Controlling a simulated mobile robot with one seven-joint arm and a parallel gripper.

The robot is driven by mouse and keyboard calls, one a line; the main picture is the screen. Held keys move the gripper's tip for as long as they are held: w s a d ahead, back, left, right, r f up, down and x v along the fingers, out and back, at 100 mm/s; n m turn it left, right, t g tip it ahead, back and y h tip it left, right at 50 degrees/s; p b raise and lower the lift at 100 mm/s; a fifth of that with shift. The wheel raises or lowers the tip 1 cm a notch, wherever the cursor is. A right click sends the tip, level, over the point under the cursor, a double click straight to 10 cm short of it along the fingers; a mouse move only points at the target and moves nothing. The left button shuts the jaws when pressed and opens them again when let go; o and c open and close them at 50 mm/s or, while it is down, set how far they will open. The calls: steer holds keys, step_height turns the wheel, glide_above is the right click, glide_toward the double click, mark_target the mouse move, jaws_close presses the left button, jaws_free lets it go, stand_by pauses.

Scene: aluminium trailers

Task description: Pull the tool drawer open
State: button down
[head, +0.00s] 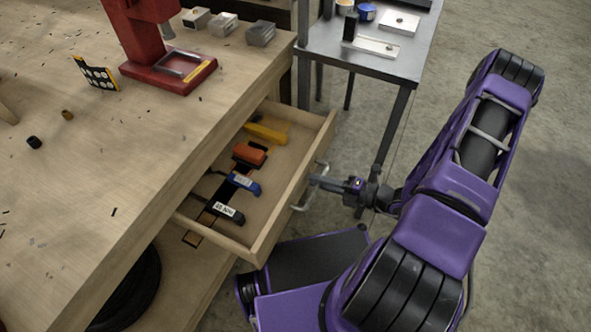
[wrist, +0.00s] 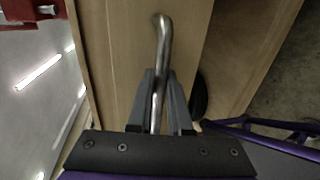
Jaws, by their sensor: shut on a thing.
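The wooden tool drawer (head: 283,203) stands out from under the workbench in the head view, with its inside showing. Several tools lie in it, among them a yellow one (head: 265,134), an orange one (head: 249,153) and a blue one (head: 243,183). A metal bar handle (head: 301,205) is on its front. My gripper (head: 318,183) is at the handle. In the wrist view its two fingers (wrist: 160,100) are closed on either side of the handle (wrist: 163,35). The drawer front (wrist: 125,50) is behind it.
The workbench top (head: 100,200) bears a red press (head: 160,60) and small metal blocks (head: 222,24). A steel table (head: 370,60) stands behind the drawer. A dark tyre-like ring (head: 130,290) is under the bench. Bare concrete floor (head: 540,200) lies to the right.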

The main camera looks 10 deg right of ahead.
steer(key=shift+f+v, duration=0.2)
steer(key=shift+v, duration=0.75)
steer(key=shift+f+v, duration=0.2)
steer(key=shift+v, duration=0.75)
steer(key=shift+f+v, duration=0.2)
steer(key=shift+v, duration=0.75)
steer(key=c, duration=0.8)
jaws_free()
steer(key=shift+c, duration=0.2)
steer(key=shift+d, duration=0.1)
steer(key=v, duration=1.7)
steer(key=shift+d, duration=0.2)
steer(key=shift+s, duration=0.15)
steer(key=shift+f, duration=0.1)
